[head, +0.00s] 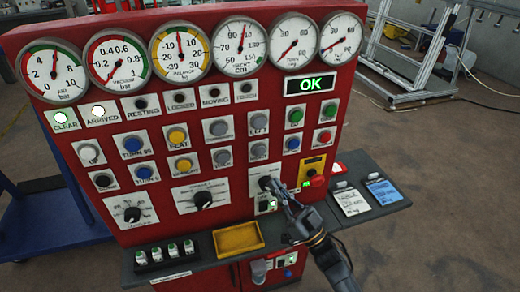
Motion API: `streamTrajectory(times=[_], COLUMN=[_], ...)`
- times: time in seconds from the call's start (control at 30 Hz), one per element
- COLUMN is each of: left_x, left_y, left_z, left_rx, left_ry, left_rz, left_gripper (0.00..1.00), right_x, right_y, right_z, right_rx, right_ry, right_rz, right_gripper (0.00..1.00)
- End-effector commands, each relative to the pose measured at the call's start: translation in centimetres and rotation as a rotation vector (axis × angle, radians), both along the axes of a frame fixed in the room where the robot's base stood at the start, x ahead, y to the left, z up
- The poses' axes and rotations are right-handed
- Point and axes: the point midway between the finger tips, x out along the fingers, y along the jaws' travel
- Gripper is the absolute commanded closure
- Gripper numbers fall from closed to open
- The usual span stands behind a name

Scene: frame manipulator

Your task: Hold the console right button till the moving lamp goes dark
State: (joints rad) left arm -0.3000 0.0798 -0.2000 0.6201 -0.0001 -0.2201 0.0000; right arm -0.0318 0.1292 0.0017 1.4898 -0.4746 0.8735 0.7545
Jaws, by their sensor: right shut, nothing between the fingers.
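The red console (355,70) fills the middle of the head view. The moving lamp (213,91) in its top lamp row looks dark. A grey button labelled LEFT (258,121) sits right of centre. The grey button below it (259,150) has a label too small to read surely; it may be the right button. My right gripper (272,189) is shut and empty. Its tips are in front of the lower panel, over a dark knob, below that grey button. I cannot tell whether they touch the knob. My left gripper is not in view.
The clear and arrived lamps (98,109) are lit white. A green OK display (310,84) is lit. A red stop button (317,181) is close right of my gripper. A grey shelf (195,268) with a yellow tray (237,239) juts out below.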

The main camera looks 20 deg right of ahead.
Motion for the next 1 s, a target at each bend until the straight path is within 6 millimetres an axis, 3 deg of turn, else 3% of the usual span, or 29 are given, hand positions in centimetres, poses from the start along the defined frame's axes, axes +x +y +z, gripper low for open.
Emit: streamTrajectory(times=[0.13, 0.57, 1.0], left_x=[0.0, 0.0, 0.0], left_y=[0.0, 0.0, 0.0], left_z=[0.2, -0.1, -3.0], left_rx=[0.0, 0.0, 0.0], left_ry=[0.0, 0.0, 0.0], left_rz=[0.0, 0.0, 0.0], left_gripper=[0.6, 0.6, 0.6], right_x=[-0.3, -0.1, 5.4], right_y=[0.2, 0.2, 0.4], right_z=[1.5, 1.5, 1.2], right_rx=[0.002, 0.002, 0.002], right_ry=[-0.038, -0.04, -0.041], right_rz=[0.021, 0.023, 0.022], right_gripper=[1.0, 1.0, 1.0])
